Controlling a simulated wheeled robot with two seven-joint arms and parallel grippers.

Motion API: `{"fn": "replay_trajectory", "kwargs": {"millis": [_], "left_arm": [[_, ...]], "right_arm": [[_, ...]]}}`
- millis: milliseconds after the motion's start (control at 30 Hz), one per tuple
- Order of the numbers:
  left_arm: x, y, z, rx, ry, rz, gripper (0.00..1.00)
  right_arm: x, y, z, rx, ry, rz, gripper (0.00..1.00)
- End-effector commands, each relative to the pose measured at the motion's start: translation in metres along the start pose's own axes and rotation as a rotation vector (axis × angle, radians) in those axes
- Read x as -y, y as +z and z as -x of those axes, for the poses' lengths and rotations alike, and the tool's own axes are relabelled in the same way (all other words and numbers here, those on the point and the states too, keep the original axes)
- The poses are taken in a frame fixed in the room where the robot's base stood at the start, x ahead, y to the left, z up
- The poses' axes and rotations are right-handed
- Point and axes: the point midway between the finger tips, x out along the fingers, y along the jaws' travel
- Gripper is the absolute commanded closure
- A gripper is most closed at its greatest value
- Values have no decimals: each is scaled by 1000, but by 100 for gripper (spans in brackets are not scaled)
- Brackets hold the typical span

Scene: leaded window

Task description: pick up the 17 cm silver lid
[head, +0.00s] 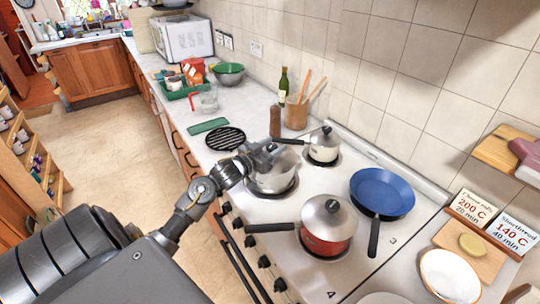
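Three pots with silver lids stand on the white stove; I cannot read which lid is the 17 cm one. One silver lid (272,181) is on the steel pot at the front left burner, partly hidden by my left gripper (268,154). The gripper is right over this lid, at its top; whether the fingers are open or closed on its knob is hidden. Another silver lid (318,213) with a dark knob is on the red pot. My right gripper is out of view.
A blue frying pan (382,190) lies on the right rear burner. Pot handles stick out over the stove. A black round trivet (225,138), a green bottle (283,88) and a utensil holder (296,112) are beyond the stove. A wooden board (470,238) is at right.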

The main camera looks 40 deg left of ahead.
Motion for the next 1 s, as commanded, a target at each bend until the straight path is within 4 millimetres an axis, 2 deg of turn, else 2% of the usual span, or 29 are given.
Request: {"fn": "replay_trajectory", "kwargs": {"millis": [33, 300, 700, 867, 1000], "left_arm": [[0, 0, 0, 0, 0, 0, 58], [1, 0, 1, 0, -2, 0, 93], [1, -8, 1, -2, -1, -3, 93], [1, -32, 0, -7, -1, -7, 93], [8, -60, 24, -3, -2, -10, 93]], "right_arm": [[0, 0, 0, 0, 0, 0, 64], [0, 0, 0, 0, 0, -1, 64], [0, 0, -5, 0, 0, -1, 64], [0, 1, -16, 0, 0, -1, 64], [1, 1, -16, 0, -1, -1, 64]]}}
